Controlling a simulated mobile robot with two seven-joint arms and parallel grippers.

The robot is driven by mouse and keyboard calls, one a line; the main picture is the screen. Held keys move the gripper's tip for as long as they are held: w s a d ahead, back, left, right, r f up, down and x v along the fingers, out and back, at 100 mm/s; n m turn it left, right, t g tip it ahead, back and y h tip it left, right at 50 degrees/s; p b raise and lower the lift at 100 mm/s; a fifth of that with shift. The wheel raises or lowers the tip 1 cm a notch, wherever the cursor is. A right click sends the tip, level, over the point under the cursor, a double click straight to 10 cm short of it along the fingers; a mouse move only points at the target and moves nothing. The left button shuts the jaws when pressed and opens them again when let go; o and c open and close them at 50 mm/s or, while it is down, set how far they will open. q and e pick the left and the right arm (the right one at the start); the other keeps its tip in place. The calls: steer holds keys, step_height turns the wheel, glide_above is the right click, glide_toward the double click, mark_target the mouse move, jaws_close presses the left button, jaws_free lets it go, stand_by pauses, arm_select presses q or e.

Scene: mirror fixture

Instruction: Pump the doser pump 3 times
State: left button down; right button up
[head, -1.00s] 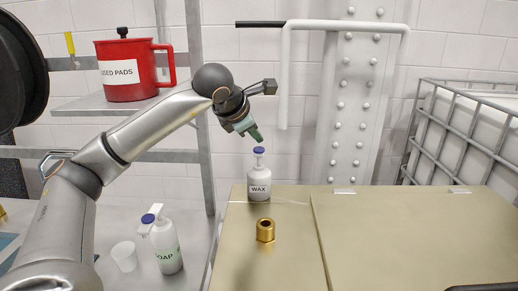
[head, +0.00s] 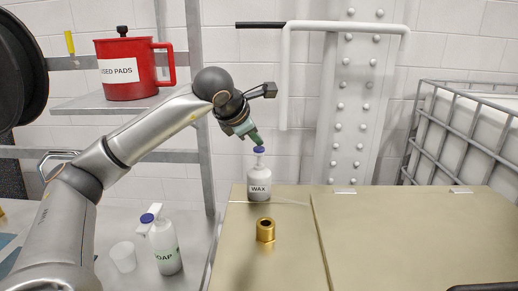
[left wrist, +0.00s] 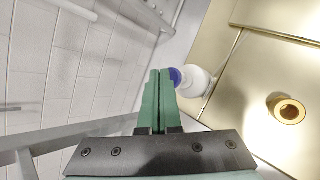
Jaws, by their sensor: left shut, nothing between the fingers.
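The white doser pump bottle labelled WAX (head: 259,184) stands upright at the back left of the brass-coloured worktop. Its blue pump head (head: 259,150) is on top. My left gripper (head: 257,140) is shut and empty, its green fingertips just above the pump head; I cannot tell whether they touch it. In the left wrist view the shut green fingers (left wrist: 160,80) point at the blue pump head (left wrist: 177,76), with the white bottle (left wrist: 195,82) beyond. A second pump bottle labelled SOAP (head: 165,250) stands on the lower shelf at left. My right gripper is not in view.
A brass nut-like fitting (head: 265,230) stands on the worktop in front of the WAX bottle. A red pot labelled USED PADS (head: 125,88) is on the upper shelf. A white cup (head: 123,257) is beside the SOAP bottle. The worktop's right side is mostly clear.

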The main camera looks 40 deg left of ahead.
mark_target(255, 150)
arm_select(q)
steer(key=shift+f+b, duration=0.8)
steer(key=shift+f, duration=0.3)
stand_by(0.6)
steer(key=shift+r, duration=0.1)
steer(key=shift+r+p, duration=1.2)
steer(key=shift+r, duration=0.25)
step_height(255, 150, up, 5)
steer(key=p, duration=0.4)
stand_by(0.4)
